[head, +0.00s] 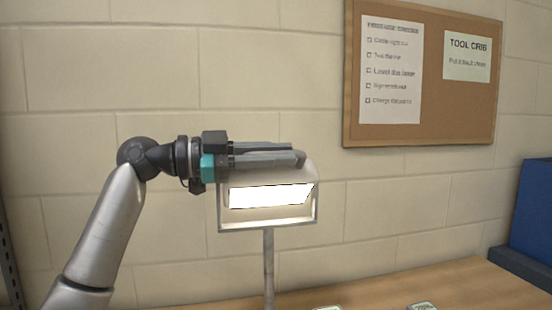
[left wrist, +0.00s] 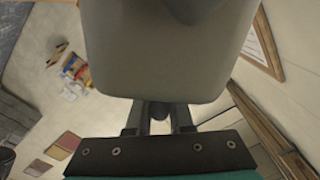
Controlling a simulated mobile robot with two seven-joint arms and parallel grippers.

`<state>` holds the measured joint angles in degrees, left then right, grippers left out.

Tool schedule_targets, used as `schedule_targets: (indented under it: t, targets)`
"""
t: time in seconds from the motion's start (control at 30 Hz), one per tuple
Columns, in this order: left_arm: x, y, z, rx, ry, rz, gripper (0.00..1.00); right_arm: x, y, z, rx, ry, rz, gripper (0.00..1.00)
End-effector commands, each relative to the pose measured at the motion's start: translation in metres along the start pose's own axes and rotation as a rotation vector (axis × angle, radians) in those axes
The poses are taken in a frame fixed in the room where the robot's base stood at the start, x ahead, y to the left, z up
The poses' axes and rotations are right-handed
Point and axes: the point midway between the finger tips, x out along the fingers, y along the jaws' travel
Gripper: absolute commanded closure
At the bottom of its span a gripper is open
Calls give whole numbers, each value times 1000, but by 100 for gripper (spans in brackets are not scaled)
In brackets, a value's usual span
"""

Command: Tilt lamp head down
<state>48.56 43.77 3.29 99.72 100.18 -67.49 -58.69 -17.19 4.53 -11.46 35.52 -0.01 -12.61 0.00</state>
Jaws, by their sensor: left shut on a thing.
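The lamp head (head: 268,196) is a pale box-shaped shade on an upright grey pole (head: 269,265), in the middle of the head view. Its lit white panel faces me. My left gripper (head: 298,156) comes in level from the left and lies along the top of the lamp head, its fingers shut on it. The exact grip point is hidden in the head view. In the left wrist view the grey shell of the lamp head (left wrist: 165,60) fills the upper middle, right in front of the left fingers (left wrist: 158,118). My right gripper is not in view.
A wooden bench (head: 460,285) runs along the block wall. Two small items (head: 422,306) lie at its near edge, cut off by the frame. A blue box (head: 533,215) stands at the far right. A corkboard (head: 425,125) with papers hangs above. Bench right of the lamp is mostly clear.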

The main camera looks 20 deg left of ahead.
Motion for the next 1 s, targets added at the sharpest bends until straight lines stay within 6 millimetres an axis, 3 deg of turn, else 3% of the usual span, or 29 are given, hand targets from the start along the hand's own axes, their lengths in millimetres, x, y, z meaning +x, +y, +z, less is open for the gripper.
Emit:
schedule_targets:
  t: [0.33, 0.37, 0.6, 0.87, 1.0]
  targets:
    - [0, 0, 1, 1, -2, 1, 100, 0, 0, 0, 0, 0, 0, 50]
    - [0, 0, 1, 1, -2, 1, 80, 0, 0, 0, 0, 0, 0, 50]
    - [0, 0, 0, 1, -1, 1, 53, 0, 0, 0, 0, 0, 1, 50]
    - [-1, 0, 0, 2, -1, 0, 53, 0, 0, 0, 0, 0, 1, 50]
    - [-12, 0, 2, 2, -3, -1, 53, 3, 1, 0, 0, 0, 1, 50]
